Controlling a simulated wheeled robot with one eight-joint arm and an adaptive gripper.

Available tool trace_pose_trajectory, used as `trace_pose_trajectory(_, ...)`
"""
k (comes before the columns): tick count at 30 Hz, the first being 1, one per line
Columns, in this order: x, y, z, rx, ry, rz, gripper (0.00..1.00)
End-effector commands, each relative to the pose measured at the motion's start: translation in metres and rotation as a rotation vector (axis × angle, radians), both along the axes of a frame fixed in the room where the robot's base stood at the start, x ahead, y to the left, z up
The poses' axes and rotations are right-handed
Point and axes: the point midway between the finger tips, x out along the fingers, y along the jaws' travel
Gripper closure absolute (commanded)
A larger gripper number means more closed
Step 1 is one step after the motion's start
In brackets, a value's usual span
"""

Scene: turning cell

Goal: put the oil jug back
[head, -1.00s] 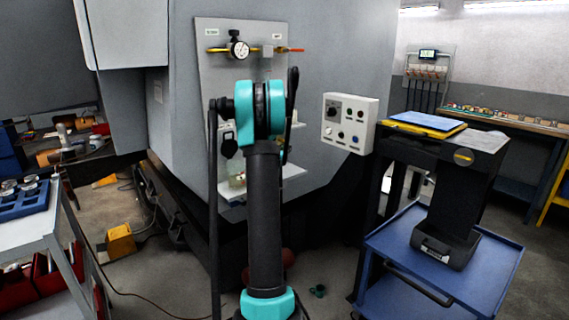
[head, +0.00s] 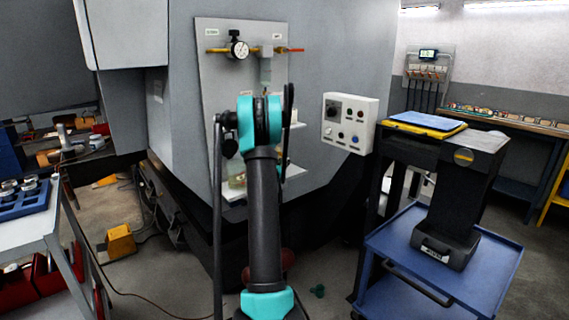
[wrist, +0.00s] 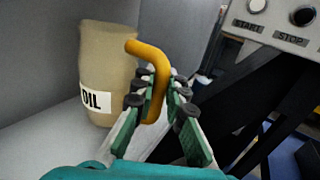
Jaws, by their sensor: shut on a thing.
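The oil jug (wrist: 107,55) has a beige body, a white label reading "OIL" and an orange handle. In the wrist view it stands upright at the left, over a pale shelf surface (wrist: 50,150); I cannot tell whether its base touches it. My gripper (wrist: 156,88) is shut on the jug's orange handle, with fingers on both sides of it. In the head view part of the jug (head: 237,181) shows at the lower shelf (head: 232,194) on the grey machine, left of my arm. My arm hides the gripper there.
A control box (head: 349,123) with buttons sits on the machine to the right. A gauge (head: 239,48) and pipe are above the shelves. A blue cart (head: 480,275) stands at right, a grey workbench (head: 40,232) at left.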

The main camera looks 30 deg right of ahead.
Motion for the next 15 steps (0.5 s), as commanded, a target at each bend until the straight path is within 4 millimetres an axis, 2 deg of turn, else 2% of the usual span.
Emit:
trace_pose_trajectory(5,-0.0001,-0.0001,-0.0022,0.000,0.000,0.000,1.00)
trace_pose_trajectory(6,-0.0001,-0.0001,-0.0029,0.000,0.000,0.000,0.88)
trace_pose_trajectory(11,-0.0001,-0.0001,-0.0025,0.000,0.000,0.000,0.68)
trace_pose_trajectory(15,-0.0001,-0.0001,-0.0024,0.000,0.000,0.000,0.67)
